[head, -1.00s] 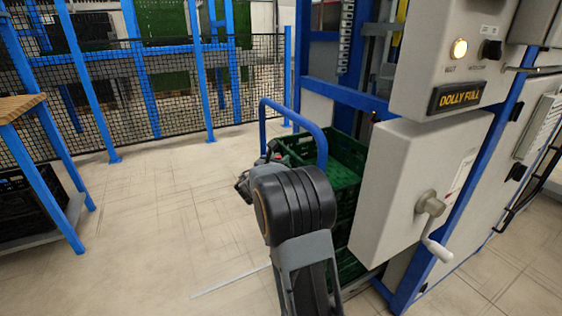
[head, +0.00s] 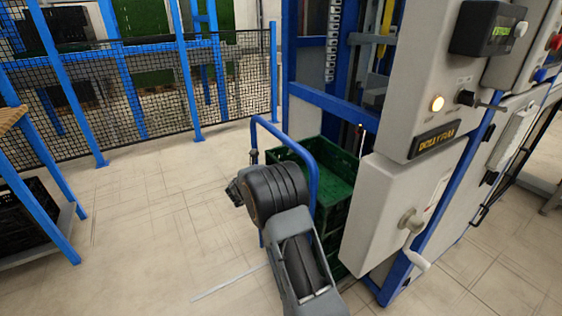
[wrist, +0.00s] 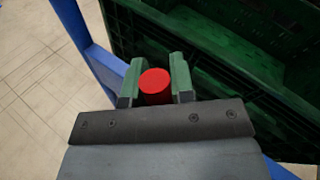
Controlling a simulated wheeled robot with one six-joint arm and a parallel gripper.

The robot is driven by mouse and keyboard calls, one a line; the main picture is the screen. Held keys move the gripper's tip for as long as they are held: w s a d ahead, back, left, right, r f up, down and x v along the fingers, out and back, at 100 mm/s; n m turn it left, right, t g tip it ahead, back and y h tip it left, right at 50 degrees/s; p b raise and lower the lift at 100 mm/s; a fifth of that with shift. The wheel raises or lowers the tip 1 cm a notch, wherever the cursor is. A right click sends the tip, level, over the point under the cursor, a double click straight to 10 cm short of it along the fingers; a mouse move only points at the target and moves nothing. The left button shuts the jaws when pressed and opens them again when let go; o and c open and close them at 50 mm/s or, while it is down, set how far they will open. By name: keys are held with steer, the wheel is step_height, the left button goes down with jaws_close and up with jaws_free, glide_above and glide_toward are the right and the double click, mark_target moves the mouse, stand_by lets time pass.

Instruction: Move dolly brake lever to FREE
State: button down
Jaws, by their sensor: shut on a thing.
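In the wrist view my gripper (wrist: 154,82) has its two green fingertips closed around a red round knob (wrist: 155,81). I take the knob to be the end of the brake lever; its shaft is hidden beneath the gripper. In the head view my own arm hides the fingers and the knob. The dolly's blue tubular handle (head: 313,168) stands just beyond my arm. Green crates (head: 338,160) are stacked on it, and they also show beside my gripper in the wrist view (wrist: 215,45). No FREE marking is readable.
A grey cabinet (head: 378,215) with a crank handle (head: 414,258) stands close on the right. A mesh fence (head: 150,95) runs behind.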

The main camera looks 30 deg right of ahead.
steer(key=shift+w+f+n+g+p, duration=0.25)
steer(key=shift+w+p, duration=0.2)
steer(key=shift+p, duration=0.4)
steer(key=shift+w+f+n+g+p, duration=0.15)
steer(key=shift+w+f+n+p, duration=0.2)
steer(key=shift+p, duration=0.45)
steer(key=shift+w+r, duration=0.1)
steer(key=c, duration=1)
jaws_free()
steer(key=shift+o, duration=0.2)
steer(key=p+v, duration=0.1)
steer(key=v, duration=1.3)
steer(key=shift+r, duration=0.2)
steer(key=shift+d, duration=0.15)
steer(key=shift+c, duration=0.4)
